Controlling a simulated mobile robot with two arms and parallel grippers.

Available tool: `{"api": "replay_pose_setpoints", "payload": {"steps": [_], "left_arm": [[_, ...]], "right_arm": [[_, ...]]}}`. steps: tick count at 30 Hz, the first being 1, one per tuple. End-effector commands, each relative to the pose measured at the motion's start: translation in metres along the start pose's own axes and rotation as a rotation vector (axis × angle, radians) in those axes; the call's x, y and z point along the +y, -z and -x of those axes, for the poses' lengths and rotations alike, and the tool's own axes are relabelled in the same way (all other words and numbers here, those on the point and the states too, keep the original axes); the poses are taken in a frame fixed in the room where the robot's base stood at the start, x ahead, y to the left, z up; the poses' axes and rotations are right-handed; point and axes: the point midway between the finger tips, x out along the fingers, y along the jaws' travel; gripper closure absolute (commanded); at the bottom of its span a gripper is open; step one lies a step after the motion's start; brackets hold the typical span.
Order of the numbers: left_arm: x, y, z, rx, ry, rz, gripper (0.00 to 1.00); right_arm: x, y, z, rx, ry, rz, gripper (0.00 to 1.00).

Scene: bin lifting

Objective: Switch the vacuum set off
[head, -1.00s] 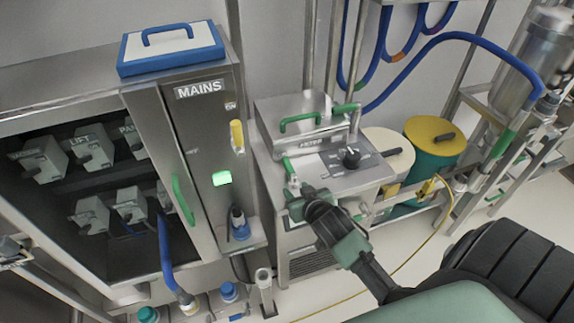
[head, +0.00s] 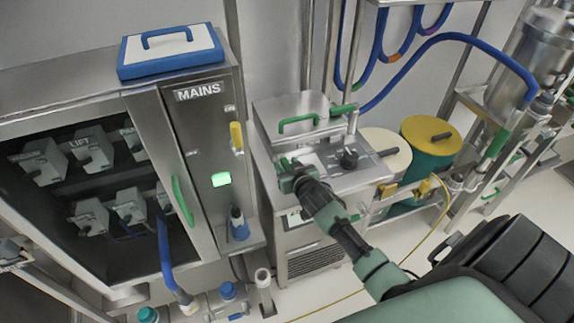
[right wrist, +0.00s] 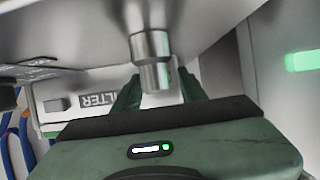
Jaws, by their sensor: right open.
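The vacuum set appears to be the steel cabinet (head: 300,225) right of the MAINS box. A black rotary knob (head: 349,158) sits on its sloped top panel, and a green handle (head: 299,121) on its raised lid. My right gripper (head: 286,176) is over the panel's left front part, left of the knob, and hides the small green-ended lever area there. In the right wrist view, the open right gripper (right wrist: 158,80) has its dark green fingers either side of a stepped steel cylinder (right wrist: 153,62). I cannot tell whether they touch it. My left gripper is not in view.
The MAINS box (head: 202,120) has a yellow lever (head: 237,137) and a lit green lamp (head: 221,179). Yellow-topped (head: 427,132) and cream-topped drums stand right.

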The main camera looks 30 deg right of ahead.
Motion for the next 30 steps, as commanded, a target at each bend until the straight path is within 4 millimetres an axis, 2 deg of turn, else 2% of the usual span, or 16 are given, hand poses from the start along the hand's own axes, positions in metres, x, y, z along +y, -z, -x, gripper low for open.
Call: {"api": "replay_pose_setpoints", "payload": {"steps": [6,7,11,30], "left_arm": [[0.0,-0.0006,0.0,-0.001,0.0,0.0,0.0],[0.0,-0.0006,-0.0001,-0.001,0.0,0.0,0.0],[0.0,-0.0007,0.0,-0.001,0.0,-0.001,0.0],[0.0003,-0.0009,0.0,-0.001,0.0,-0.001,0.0]], "right_arm": [[0.0,-0.0001,-0.0004,0.0,0.0,0.0,0.58],[0.0,-0.0001,-0.0004,0.0,0.0,0.0,0.64],[-0.0001,-0.0002,-0.0003,0.0,0.0,0.0,1.0],[-0.0006,-0.0006,-0.0001,-0.001,0.001,-0.001,1.0]]}}
